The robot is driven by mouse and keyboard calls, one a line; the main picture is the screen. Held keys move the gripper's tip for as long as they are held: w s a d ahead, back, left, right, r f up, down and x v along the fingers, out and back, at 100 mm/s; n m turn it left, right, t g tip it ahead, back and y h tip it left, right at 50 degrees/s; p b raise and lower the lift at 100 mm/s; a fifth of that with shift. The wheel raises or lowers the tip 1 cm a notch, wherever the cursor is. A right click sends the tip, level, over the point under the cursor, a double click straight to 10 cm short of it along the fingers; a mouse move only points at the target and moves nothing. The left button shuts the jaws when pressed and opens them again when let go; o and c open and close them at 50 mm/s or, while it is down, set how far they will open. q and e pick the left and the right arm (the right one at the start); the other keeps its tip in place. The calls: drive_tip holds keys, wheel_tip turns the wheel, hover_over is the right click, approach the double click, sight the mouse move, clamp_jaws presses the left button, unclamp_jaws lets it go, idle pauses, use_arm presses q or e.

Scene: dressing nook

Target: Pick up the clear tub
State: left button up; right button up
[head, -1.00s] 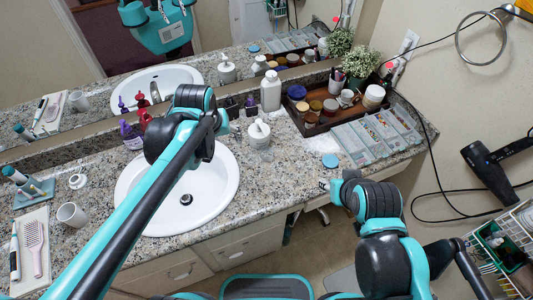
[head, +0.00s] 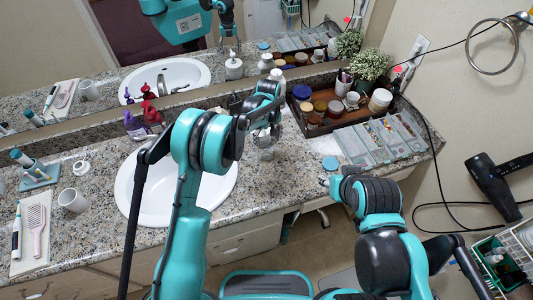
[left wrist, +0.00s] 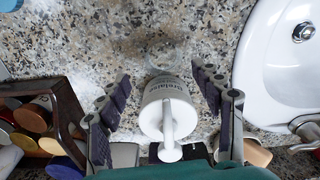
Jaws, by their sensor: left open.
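The clear tub (left wrist: 168,52) is a faint, see-through round outline on the speckled counter in the left wrist view, just beyond a white pump dispenser (left wrist: 167,105). In the head view the tub (head: 266,153) is barely visible below my left gripper (head: 264,125). My left gripper is open; its fingers (left wrist: 160,75) spread on either side of the dispenser, with the tub past the fingertips. No contact with either shows. My right arm reaches in at the lower right, and its gripper is mostly hidden behind the arm links.
The sink (head: 160,190) lies left of the tub. A brown tray (head: 320,122) of jars and clear organizers (head: 385,138) stand to the right. A mirror runs along the back.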

sight(267, 149)
use_arm(q)
drive_tip(key=f, duration=0.2)
drive_tip(key=f+b, duration=0.2)
drive_tip(key=f, duration=0.1)
drive_tip(key=shift+s+a+f, duration=0.15)
drive_tip(key=shift+a+f, duration=0.1)
drive_tip(key=shift+f, duration=0.4)
drive_tip(key=shift+r, duration=0.1)
drive_tip(key=c, duration=1.3)
